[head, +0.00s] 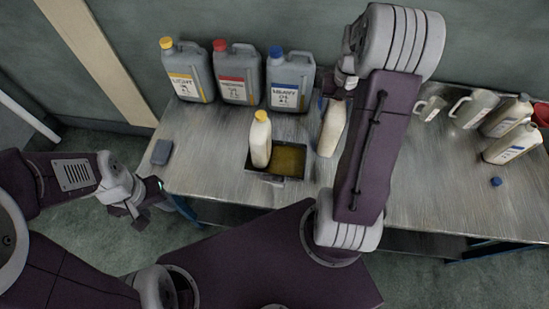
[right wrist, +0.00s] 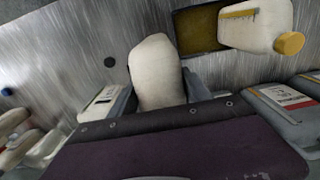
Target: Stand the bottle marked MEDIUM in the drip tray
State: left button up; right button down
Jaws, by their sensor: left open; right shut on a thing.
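The drip tray (head: 291,160) is a dark shallow tray with brownish oil-coloured contents, at the table's front middle. A cream bottle with a yellow cap (head: 261,140) stands at its left side; both tray (right wrist: 195,32) and bottle (right wrist: 255,25) show in the right wrist view. My right gripper (head: 340,85) is shut on another cream bottle (head: 331,130), right of the tray; the right wrist view shows this held bottle (right wrist: 155,72) between the fingers. Its cap and marking are hidden, and I cannot tell whether it touches the table. My left gripper (head: 150,194) is open and empty, off the table's front-left edge.
Cans marked LIGHT (head: 188,75), MEDIUM (head: 237,77) and HEAVY (head: 289,84) stand along the back. A blue cap (head: 495,182) and a dark block (head: 162,152) lie on the table (head: 420,180).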

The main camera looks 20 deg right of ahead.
jog(key=w+a+f+p, duration=0.3)
jog(key=w+a+f, duration=0.1)
jog(key=a+f, duration=0.7)
jog(key=shift+a, duration=0.15)
jog(key=shift+f, duration=0.1)
dwell(0.3)
jog(key=shift+c, duration=2.4)
grip_release()
jog(key=shift+s, duration=0.15)
